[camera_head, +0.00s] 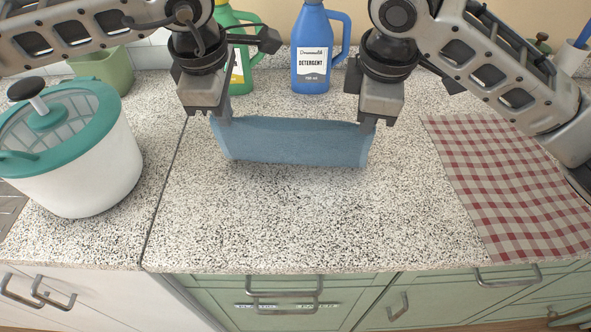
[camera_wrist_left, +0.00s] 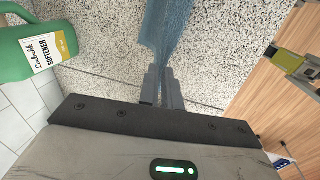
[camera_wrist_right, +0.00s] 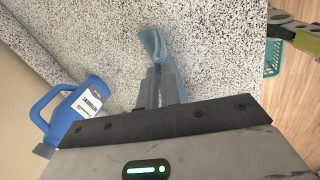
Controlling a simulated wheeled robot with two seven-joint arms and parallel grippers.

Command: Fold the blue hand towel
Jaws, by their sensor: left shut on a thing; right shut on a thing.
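The blue hand towel (camera_head: 293,142) hangs between my two grippers above the speckled counter, its upper edge held at both ends. My left gripper (camera_head: 226,119) is shut on the towel's left upper corner. My right gripper (camera_head: 370,122) is shut on its right upper corner. In the left wrist view the towel (camera_wrist_left: 166,30) runs up from between the left fingers (camera_wrist_left: 162,88). In the right wrist view a narrow piece of the towel (camera_wrist_right: 156,48) shows at the right fingers (camera_wrist_right: 162,86). I cannot tell whether the lower edge touches the counter.
A white tub with a teal lid (camera_head: 75,160) stands at left. A green softener bottle (camera_head: 240,60) and a blue detergent bottle (camera_head: 316,60) stand behind the grippers. A red checked cloth (camera_head: 510,185) lies at right. The counter (camera_head: 270,220) in front of the towel is clear.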

